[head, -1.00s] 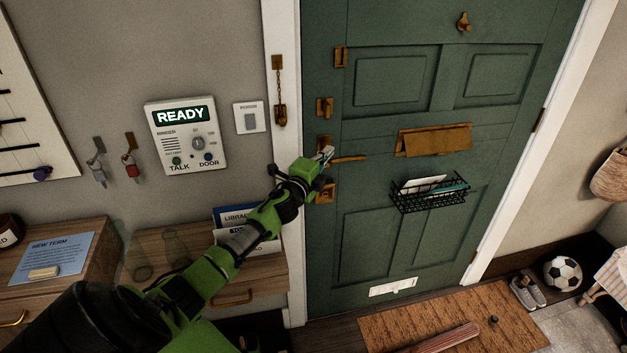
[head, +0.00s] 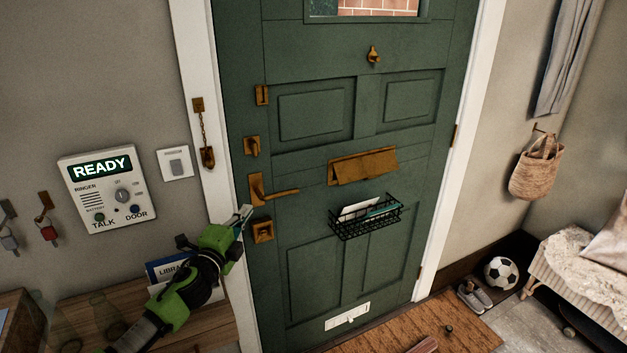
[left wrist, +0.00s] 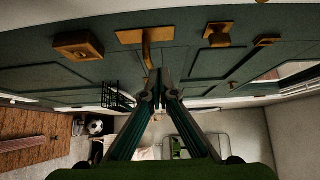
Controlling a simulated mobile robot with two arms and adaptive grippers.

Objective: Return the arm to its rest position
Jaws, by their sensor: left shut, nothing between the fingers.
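My left arm is green and black and comes in from the lower left of the head view. Its gripper (head: 243,214) is shut and empty, in front of the left edge of the green door (head: 310,150). It appears just below and left of the brass lever handle (head: 275,193), with a gap in the picture between them. In the left wrist view the closed fingertips (left wrist: 160,76) show at the centre, with the brass handle (left wrist: 147,48) behind them. My right gripper is not in view.
A wall panel reading READY (head: 101,187) and a switch (head: 174,163) are left of the door. A drawer unit (head: 200,328) with folders stands below. A wire basket (head: 364,217) hangs on the door. A doormat (head: 470,333), ball (head: 500,272) and bench (head: 580,275) are at right.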

